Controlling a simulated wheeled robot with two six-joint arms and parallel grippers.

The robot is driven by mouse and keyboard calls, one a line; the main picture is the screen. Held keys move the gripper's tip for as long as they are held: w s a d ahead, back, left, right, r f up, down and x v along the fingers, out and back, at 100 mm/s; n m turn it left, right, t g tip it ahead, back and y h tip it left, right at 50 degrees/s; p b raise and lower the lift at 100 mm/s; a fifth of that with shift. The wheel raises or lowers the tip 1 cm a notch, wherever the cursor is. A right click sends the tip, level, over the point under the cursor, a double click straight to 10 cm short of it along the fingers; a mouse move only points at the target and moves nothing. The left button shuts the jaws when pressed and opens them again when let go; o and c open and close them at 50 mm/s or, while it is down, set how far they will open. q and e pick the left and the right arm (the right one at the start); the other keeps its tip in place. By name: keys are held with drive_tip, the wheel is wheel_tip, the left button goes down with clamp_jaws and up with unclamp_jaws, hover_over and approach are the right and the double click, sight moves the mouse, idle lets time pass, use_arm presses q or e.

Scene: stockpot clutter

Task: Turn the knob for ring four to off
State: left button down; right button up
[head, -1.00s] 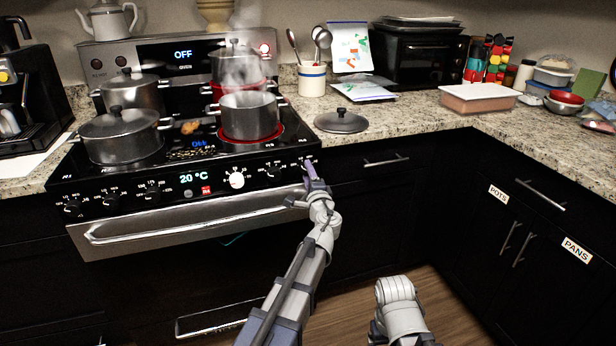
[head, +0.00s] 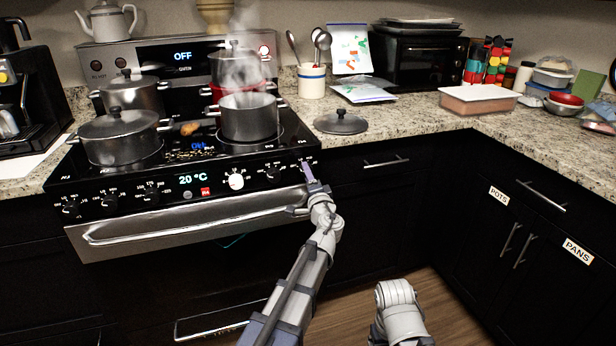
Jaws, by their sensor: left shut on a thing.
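The black stove (head: 85,185) has a row of knobs on its front panel. My left gripper (head: 309,174) is at the rightmost end of that panel, shut on the knob there, which it mostly hides. The front right pot (head: 249,118) stands on a dark ring with no red glow. The rear right pot (head: 236,68) steams, with red glow around its base. My right gripper is out of view.
Two lidded pots, front (head: 118,136) and rear (head: 131,92), stand on the left rings. A loose lid (head: 341,122) lies on the counter right of the stove. The oven handle (head: 190,219) runs below the knobs.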

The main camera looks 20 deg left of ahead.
use_arm(q)
drive_tip(key=shift+c, duration=1.6)
unclamp_jaws()
drive_tip(key=v, duration=0.7)
drive_tip(key=shift+s+d+b, duration=0.2)
drive_tip(key=shift+s+b, duration=0.1)
drive_tip(key=shift+s, duration=0.05)
